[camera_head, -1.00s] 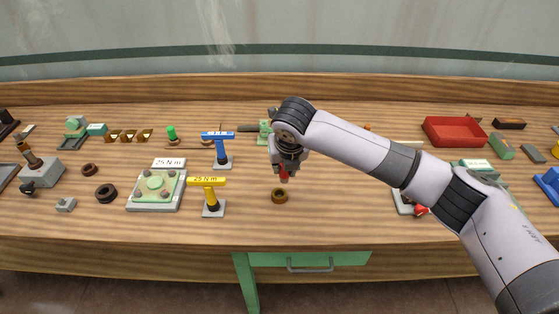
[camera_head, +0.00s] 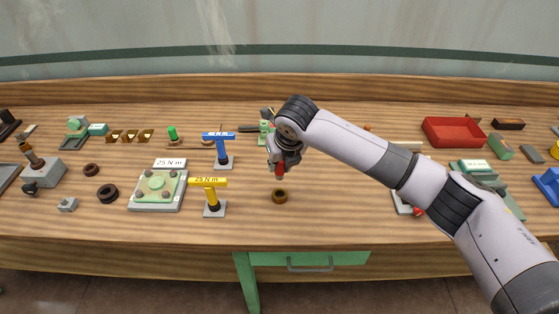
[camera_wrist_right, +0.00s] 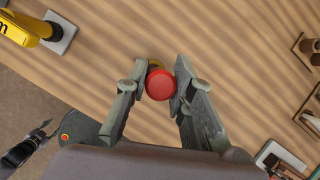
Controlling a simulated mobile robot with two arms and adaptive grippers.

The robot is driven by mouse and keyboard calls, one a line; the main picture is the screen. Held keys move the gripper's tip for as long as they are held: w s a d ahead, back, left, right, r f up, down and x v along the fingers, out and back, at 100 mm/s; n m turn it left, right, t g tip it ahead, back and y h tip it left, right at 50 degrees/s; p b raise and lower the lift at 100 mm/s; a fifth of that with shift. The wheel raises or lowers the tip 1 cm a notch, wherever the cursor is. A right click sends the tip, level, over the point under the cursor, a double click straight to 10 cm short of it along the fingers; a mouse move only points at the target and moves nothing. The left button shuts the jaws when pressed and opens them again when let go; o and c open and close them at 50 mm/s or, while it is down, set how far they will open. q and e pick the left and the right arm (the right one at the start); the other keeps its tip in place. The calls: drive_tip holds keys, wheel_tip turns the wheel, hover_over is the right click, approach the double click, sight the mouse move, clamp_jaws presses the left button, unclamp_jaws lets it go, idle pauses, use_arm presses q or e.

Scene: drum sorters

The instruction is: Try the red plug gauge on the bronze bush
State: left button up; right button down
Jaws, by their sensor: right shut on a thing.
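My right gripper (camera_head: 280,164) is shut on the red plug gauge (camera_head: 280,172), which points down above the bench. In the right wrist view the gauge's round red end (camera_wrist_right: 160,84) sits between the two fingers. The bronze bush (camera_head: 279,196) is a small ring lying on the bench just below the gauge in the head view. A gap shows between them there. In the right wrist view the bush is mostly hidden behind the gauge. A dark jointed part at the lower left of that view may be my left gripper (camera_wrist_right: 27,148); its jaws are unclear.
A yellow T-handled tool (camera_head: 209,190) and a blue one (camera_head: 219,145) stand left of the bush. A grey plate with a green top (camera_head: 157,186) is further left. A red tray (camera_head: 455,132) is at the back right. The bench front of the bush is clear.

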sight(280, 173)
drive_tip(key=shift+f+b, duration=0.85)
drive_tip(key=shift+f, duration=1.9)
drive_tip(key=shift+p, duration=1.2)
drive_tip(key=shift+f+b, duration=0.55)
drive_tip(key=shift+f, duration=1.05)
drive_tip(key=shift+r, duration=0.1)
idle(0.7)
drive_tip(key=shift+r+p, duration=2.4)
drive_tip(key=shift+r, duration=0.05)
